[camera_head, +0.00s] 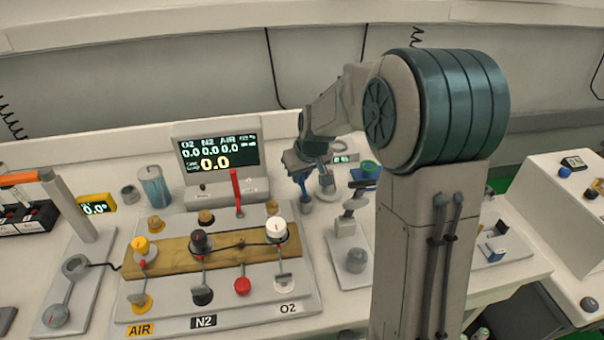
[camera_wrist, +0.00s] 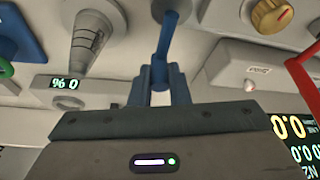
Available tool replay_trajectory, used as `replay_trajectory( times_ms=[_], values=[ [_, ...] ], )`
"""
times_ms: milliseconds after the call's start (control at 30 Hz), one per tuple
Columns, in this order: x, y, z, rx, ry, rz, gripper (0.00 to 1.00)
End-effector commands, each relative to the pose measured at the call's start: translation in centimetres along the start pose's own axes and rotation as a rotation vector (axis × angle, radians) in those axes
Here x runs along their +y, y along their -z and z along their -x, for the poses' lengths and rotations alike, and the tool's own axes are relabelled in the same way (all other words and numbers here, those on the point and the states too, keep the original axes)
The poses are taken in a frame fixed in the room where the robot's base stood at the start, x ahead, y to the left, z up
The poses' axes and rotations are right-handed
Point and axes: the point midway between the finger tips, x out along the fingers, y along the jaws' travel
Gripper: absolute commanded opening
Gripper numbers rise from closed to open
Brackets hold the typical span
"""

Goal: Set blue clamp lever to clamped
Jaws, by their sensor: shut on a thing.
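The blue clamp lever (camera_wrist: 164,40) runs down from the top edge in the wrist view, with its lower end between my gripper's two blue fingers. My gripper (camera_wrist: 160,82) is shut on the lever. In the head view my gripper (camera_head: 302,176) is beyond the right end of the valve panel, beside the display unit, and the blue lever (camera_head: 305,194) shows just below it. The fingers and wrist partly hide the lever, and its clamp is mostly out of sight.
The display unit (camera_head: 218,185) with a red lever (camera_head: 236,190) stands to the left. The valve panel (camera_head: 190,262) with several knobs lies in front of it. A grey fixture (camera_head: 352,250) stands to the right, close to my arm. A small percent readout (camera_wrist: 66,82) is near the gripper.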

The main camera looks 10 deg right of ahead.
Motion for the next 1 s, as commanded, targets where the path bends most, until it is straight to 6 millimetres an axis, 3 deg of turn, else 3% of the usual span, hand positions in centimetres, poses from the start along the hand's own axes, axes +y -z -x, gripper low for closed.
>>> replay_trajectory(
  times_ms=[67,100,167,567,667,1000],
  values=[
    [-0.1,0.1,0.0,0.001,0.0,0.002,0.0],
    [-0.1,0.1,0.0,0.001,0.0,0.002,0.27],
    [-0.1,0.0,0.0,0.001,0.0,0.001,0.38],
    [0.0,0.1,0.9,0.003,-0.001,0.0,0.38],
    [0.0,0.1,2.4,0.004,-0.002,0.0,0.38],
    [0.0,0.1,10.0,0.005,-0.002,0.001,0.38]
  ],
)
